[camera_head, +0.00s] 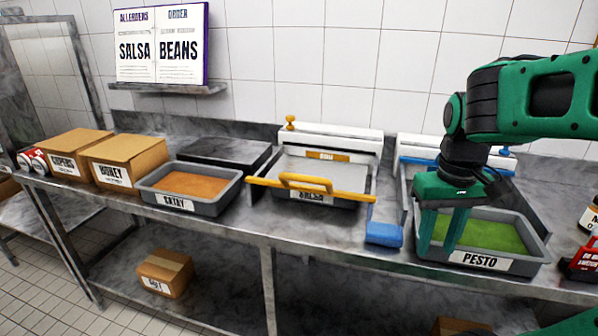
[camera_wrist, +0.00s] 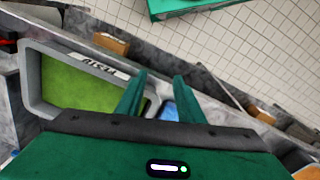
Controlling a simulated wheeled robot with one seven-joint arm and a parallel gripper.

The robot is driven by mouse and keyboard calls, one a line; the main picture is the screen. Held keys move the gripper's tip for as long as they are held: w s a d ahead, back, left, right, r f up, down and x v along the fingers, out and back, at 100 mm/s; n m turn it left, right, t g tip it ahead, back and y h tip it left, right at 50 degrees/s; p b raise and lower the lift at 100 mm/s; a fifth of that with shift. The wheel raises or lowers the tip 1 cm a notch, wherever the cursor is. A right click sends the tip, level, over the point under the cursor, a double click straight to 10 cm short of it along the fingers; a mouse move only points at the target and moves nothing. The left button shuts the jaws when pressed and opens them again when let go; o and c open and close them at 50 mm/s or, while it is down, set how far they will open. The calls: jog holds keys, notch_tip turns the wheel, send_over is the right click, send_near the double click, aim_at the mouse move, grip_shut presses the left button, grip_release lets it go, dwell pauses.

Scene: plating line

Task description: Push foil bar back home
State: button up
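A yellow foil bar (camera_head: 345,194) with a raised handle lies across the front of the tray labelled SALSA (camera_head: 312,198). A pale grey sheet (camera_head: 325,166) spans from it back to a white dispenser (camera_head: 340,138) against the wall. My gripper (camera_head: 440,252) is right of this bar, in front of and over the tray labelled PESTO (camera_head: 480,262). Its two green fingers point down with an empty gap between them. The wrist view shows the fingers (camera_wrist: 160,78) apart beside the green-filled tray. A second white dispenser with a blue bar (camera_head: 415,161) is partly hidden by my arm.
A blue block (camera_head: 384,234) lies on the counter between the two trays. Left are a tray with orange-brown filling (camera_head: 187,184), a HONEY box (camera_head: 128,160) and a CAPERS box (camera_head: 72,152). A wall board (camera_head: 160,45) reads SALSA and BEANS.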

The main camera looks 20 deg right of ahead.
jog(key=w+a+r+n+h, duration=0.1)
jog(key=w+a+r+n, duration=0.15)
jog(key=w, duration=0.25)
jog(key=w+a+r+n, duration=0.1)
jog(key=w+r+n, duration=0.25)
jog(key=w, duration=0.25)
jog(key=n+t, duration=0.2)
jog(key=n, duration=0.7)
send_near(302, 176)
jog(key=x, duration=0.8)
jog(key=shift+d+f, duration=0.15)
jog(key=shift+w+m, duration=0.1)
jog(key=shift+m, duration=0.2)
grip_shut()
